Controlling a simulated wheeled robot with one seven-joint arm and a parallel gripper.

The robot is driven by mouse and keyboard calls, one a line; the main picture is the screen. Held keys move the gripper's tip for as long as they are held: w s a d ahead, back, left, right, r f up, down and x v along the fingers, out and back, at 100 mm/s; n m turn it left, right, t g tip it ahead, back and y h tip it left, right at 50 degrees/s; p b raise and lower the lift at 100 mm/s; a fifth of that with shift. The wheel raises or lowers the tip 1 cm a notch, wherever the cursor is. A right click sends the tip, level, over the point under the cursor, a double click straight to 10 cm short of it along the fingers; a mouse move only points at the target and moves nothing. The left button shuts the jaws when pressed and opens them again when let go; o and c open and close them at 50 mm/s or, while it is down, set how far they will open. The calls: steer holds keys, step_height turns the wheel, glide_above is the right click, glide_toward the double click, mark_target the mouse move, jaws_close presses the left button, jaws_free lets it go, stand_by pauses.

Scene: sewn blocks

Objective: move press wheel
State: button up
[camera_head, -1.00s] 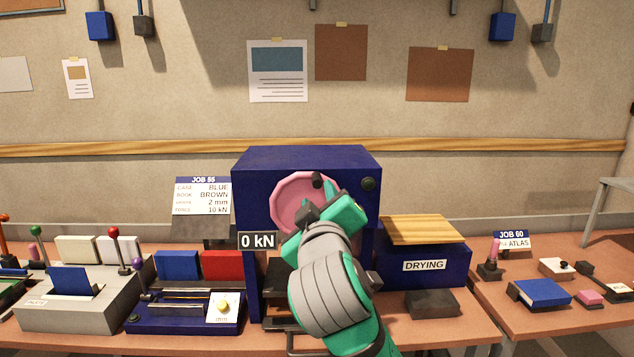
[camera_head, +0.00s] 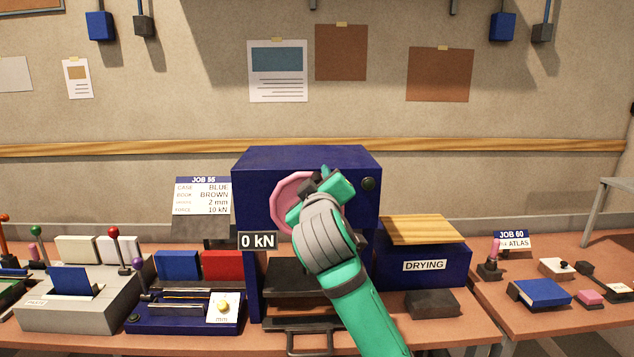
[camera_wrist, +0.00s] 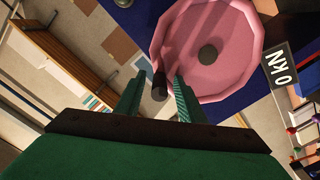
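The pink press wheel (camera_head: 290,193) is on the front of the blue press (camera_head: 305,160). My gripper (camera_head: 318,186) is in front of its upper right part and hides some of it. In the wrist view the wheel (camera_wrist: 205,45) fills the upper middle, with a round dark hub. Its dark handle (camera_wrist: 159,84) shows between the two fingers of my gripper (camera_wrist: 156,92), closer to the right finger. The fingers are apart, with a clear gap on the left; whether the right finger touches the handle I cannot tell. The press display (camera_head: 258,241) reads 0 kN.
A dark knob (camera_head: 369,184) is on the press face to the right of my gripper. The drying box (camera_head: 424,266) stands right of the press. A blue jig (camera_head: 185,315) and a job card (camera_head: 203,195) are on the left.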

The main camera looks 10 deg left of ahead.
jaws_close()
steer(key=shift+s+a+r+n, duration=0.15)
steer(key=shift+s+a+n, duration=0.05)
steer(key=shift+a+n, duration=0.65)
steer(key=shift+s+a, duration=0.1)
steer(key=shift+a, duration=0.35)
jaws_free()
steer(key=shift+d, duration=0.25)
steer(key=shift+s, duration=0.1)
steer(key=v, duration=1)
steer(key=shift+s, duration=0.3)
